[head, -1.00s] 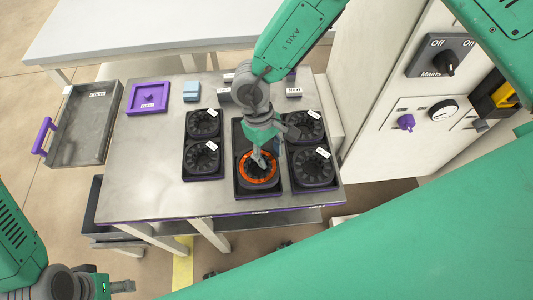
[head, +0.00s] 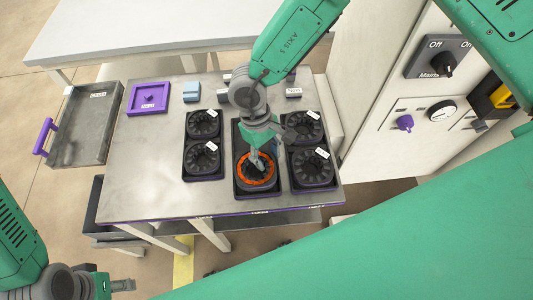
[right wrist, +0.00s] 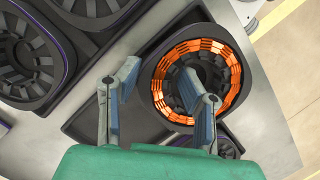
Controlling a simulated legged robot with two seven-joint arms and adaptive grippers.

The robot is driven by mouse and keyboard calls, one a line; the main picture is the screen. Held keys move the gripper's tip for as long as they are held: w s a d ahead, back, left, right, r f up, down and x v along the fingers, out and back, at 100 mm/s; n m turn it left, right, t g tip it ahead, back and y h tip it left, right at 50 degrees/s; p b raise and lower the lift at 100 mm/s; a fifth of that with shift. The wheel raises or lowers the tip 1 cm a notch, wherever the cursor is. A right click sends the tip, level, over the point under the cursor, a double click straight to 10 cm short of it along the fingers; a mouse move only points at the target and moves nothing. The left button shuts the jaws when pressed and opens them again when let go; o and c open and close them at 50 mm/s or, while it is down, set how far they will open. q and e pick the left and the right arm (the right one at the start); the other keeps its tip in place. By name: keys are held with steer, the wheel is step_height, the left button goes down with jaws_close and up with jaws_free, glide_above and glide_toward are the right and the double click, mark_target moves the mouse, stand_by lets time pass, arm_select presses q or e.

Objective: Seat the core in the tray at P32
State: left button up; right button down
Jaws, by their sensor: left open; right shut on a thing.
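The core, a dark slotted ring with orange copper windings (head: 257,185), sits inside the front part of a long black tray (head: 240,140) at the table's front. In the right wrist view, the core (right wrist: 232,72) lies roughly flat in the tray. My right gripper (head: 258,166) comes down from above and is shut on the core's wall. In the right wrist view, one finger of it (right wrist: 160,100) reaches into the central hole and the other is on the outer left side. My left gripper (head: 130,285) is open and empty at the lower left, away from the table. I cannot read a P32 label.
Several black trays with dark round cores flank this one, two left (head: 203,158) and two right (head: 312,168). A grey bin with purple handle (head: 85,125) is left. The table's left front is clear.

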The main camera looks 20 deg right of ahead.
arm_select(q)
steer(key=shift+a+f, duration=0.1)
steer(key=shift+a, duration=0.2)
arm_select(e)
steer(key=shift+a, duration=0.35)
arm_select(q)
steer(key=shift+f, duration=0.1)
arm_select(e)
steer(key=shift+f, duration=0.1)
steer(key=shift+f, duration=0.1)
arm_select(q)
steer(key=shift+d, duration=0.2)
arm_select(e)
steer(key=c, duration=1)
jaws_free()
steer(key=shift+d, duration=0.2)
arm_select(q)
steer(key=shift+a, duration=0.1)
arm_select(e)
steer(key=shift+o, duration=0.2)
steer(key=shift+a, duration=0.1)
steer(key=shift+p+v, duration=1.9)
steer(key=shift+v, duration=0.6)
arm_select(q)
step_height(320, 180, up, 4)
steer(key=shift+s, duration=0.15)
arm_select(e)
steer(key=shift+f, duration=0.1)
